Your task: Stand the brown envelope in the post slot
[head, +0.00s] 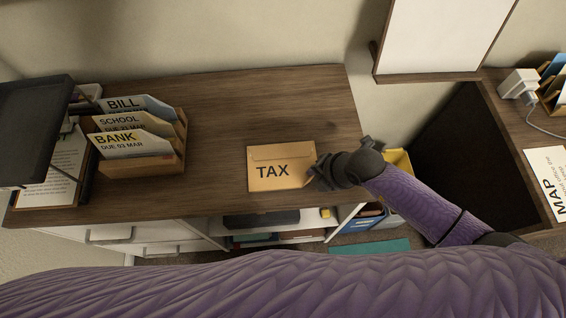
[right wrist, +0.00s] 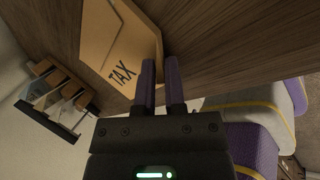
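The brown envelope (head: 264,183), marked TAX, is at the front middle of the desk in the head view, its face turned up to the camera. My right gripper (head: 314,172) is at its right edge. In the right wrist view, the two fingers (right wrist: 160,82) are close together with the envelope's edge (right wrist: 146,45) between them. I cannot tell whether the envelope touches the desk. The wooden post sorter (head: 150,167) stands at the left, with BILL, SCHOOL and BANK letters upright in its slots. My left gripper is not in view.
The desk top (head: 230,110) is clear between sorter and envelope. A dark tray (head: 35,125) stands at the far left above a printed sheet (head: 58,172). On the right, a second surface holds a MAP paper (head: 548,180) and a charger (head: 519,84).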

